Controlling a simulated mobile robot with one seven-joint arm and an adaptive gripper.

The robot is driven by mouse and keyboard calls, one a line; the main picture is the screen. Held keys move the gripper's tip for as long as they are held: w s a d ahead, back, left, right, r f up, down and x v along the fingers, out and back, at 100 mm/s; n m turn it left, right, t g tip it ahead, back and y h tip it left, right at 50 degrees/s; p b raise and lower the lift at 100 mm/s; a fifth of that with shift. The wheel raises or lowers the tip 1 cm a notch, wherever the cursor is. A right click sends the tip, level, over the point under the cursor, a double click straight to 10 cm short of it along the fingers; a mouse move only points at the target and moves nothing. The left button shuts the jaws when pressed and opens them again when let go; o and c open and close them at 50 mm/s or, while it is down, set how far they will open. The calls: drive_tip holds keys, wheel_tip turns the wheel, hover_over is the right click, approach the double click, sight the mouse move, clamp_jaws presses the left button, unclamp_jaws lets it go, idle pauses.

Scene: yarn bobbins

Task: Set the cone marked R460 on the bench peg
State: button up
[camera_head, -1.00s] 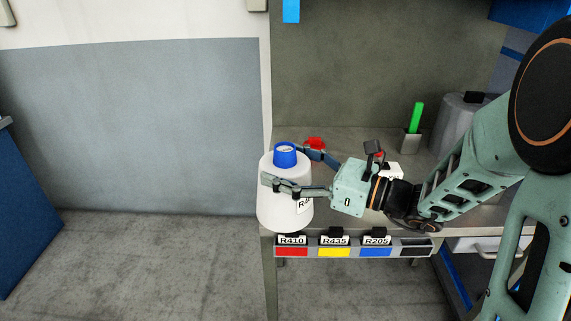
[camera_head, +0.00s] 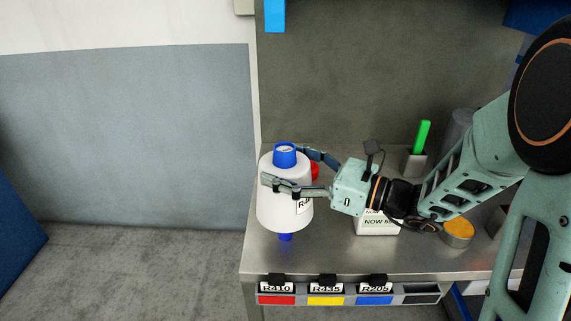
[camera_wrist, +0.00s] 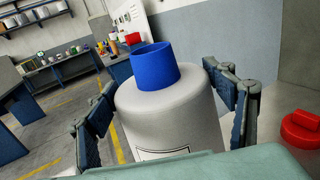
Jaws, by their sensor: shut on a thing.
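A white yarn cone (camera_head: 280,200) with a blue top and a blue lower end is held upright in my gripper (camera_head: 281,165). Its label is mostly covered by a finger; only an R and part of a digit show. The gripper is shut around the cone's sides, one finger across the front and the other behind. The cone appears over the left part of the bench (camera_head: 340,255), its lower end seemingly clear of the top. In the wrist view the cone (camera_wrist: 170,110) stands between the fingers, its blue top (camera_wrist: 154,66) facing up. I cannot make out the bench peg.
A red knob-like thing (camera_wrist: 302,130) is on the bench, behind the cone in the head view. A labelled colour strip (camera_head: 345,295) lines the front edge.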

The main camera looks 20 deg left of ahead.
drive_tip(key=shift+r, duration=0.15)
drive_tip(key=shift+f+b, duration=2.9)
drive_tip(key=shift+f, duration=1.2)
drive_tip(key=o, duration=2.1)
drive_tip(key=shift+s, duration=0.1)
drive_tip(key=shift+o, duration=0.2)
drive_tip(key=shift+f, duration=0.15)
drive_tip(key=shift+d, duration=0.1)
drive_tip(key=v, duration=1.2)
